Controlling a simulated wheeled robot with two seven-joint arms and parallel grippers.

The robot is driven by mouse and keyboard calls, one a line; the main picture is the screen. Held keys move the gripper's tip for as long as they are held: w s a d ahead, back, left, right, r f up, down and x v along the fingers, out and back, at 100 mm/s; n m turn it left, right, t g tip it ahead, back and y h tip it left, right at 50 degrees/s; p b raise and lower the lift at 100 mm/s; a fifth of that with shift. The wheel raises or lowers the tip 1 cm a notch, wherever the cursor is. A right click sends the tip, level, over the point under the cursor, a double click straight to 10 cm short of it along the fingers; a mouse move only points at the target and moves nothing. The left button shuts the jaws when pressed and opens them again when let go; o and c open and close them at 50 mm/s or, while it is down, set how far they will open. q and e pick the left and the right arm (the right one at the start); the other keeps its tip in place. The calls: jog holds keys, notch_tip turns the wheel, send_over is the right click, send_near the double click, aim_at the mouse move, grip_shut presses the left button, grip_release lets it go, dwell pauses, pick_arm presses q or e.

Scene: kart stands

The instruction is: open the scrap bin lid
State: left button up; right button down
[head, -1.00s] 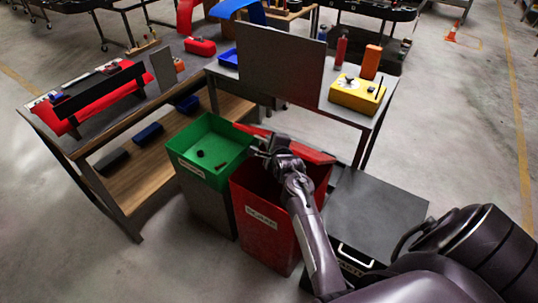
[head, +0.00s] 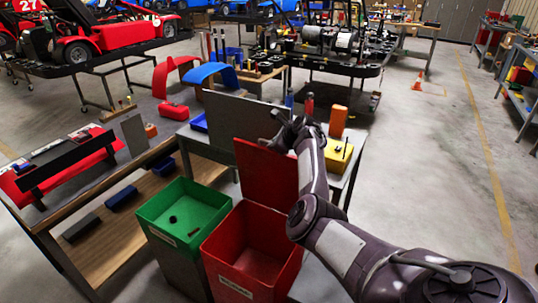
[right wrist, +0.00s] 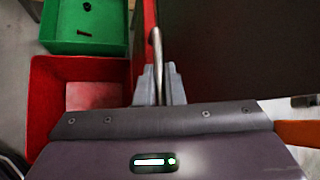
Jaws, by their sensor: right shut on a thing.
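The red scrap bin (head: 225,248) stands with its top open, and its inside shows. Its red lid (head: 262,172) stands up roughly vertical at the bin's back edge. My right gripper (head: 276,138) is at the top of the lid. In the right wrist view, my right gripper (right wrist: 160,88) is shut on a thin metal handle (right wrist: 157,45) beside the lid's red edge, and the open red bin (right wrist: 45,105) lies below left. My left gripper is out of view.
An open green bin (head: 160,210) stands just left of the red one. Behind the lid is a table with an upright grey panel (head: 232,112) and a yellow box (head: 336,155). A wooden-shelved bench (head: 125,225) stands at the left.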

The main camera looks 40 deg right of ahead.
jog(key=shift+w+d, duration=0.3)
jog(key=shift+d, duration=0.5)
jog(key=c, duration=1.5)
grip_release()
jog(key=shift+c, duration=0.2)
jog(key=shift+a, duration=0.1)
jog(key=shift+s, duration=0.1)
jog(key=shift+b+v, duration=0.65)
jog(key=shift+v, duration=3.3)
